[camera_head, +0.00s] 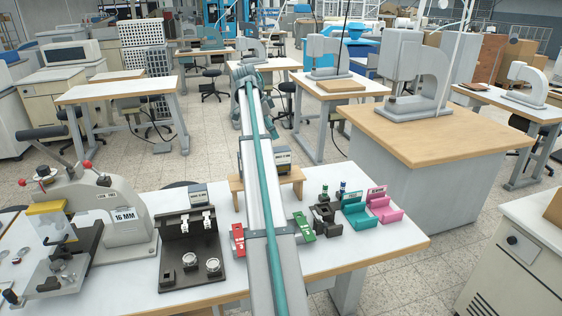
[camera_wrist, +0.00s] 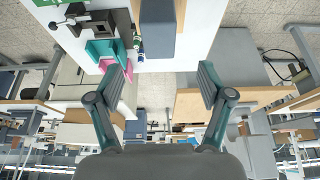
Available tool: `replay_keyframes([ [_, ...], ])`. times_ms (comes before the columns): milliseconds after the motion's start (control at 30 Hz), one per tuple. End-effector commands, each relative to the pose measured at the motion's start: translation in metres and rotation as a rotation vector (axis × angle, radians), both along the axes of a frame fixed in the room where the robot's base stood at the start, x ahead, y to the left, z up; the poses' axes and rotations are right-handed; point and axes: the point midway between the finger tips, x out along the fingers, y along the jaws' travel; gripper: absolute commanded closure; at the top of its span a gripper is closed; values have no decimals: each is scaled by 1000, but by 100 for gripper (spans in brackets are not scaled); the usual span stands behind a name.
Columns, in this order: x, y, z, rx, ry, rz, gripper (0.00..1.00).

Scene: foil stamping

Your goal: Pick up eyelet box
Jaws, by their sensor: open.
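A small grey box with a white label (camera_head: 281,158), its print too small to read, sits on a low wooden stand on the white worktable, partly hidden behind my arm. A second small labelled box (camera_head: 198,194) stands at the back of a black fixture, left of my arm. In the wrist view a grey box (camera_wrist: 158,38) lies at the top, over the white table; I cannot tell for certain which box it is. My gripper (camera_wrist: 165,72) is open and empty, its two fingers spread wide below that box and apart from it.
The worktable (camera_head: 340,245) also holds a 16 MM press (camera_head: 124,214), a black fixture (camera_head: 190,250), red (camera_head: 238,240) and green (camera_head: 304,227) blocks, and teal (camera_head: 358,212) and pink (camera_head: 384,208) holders. A wooden-topped table (camera_head: 430,138) stands behind, to the right.

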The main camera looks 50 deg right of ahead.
Motion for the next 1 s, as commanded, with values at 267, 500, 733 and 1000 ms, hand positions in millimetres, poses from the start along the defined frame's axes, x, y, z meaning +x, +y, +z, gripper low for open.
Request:
replay_keyframes([
  [267, -9, -10, -34, 1, 2, 0, 21],
  [500, -12, -15, -50, 0, 0, 1, 21],
  [733, -19, -20, -72, 1, 1, 1, 21],
  [1000, -23, -28, -95, -4, -3, 4, 21],
])
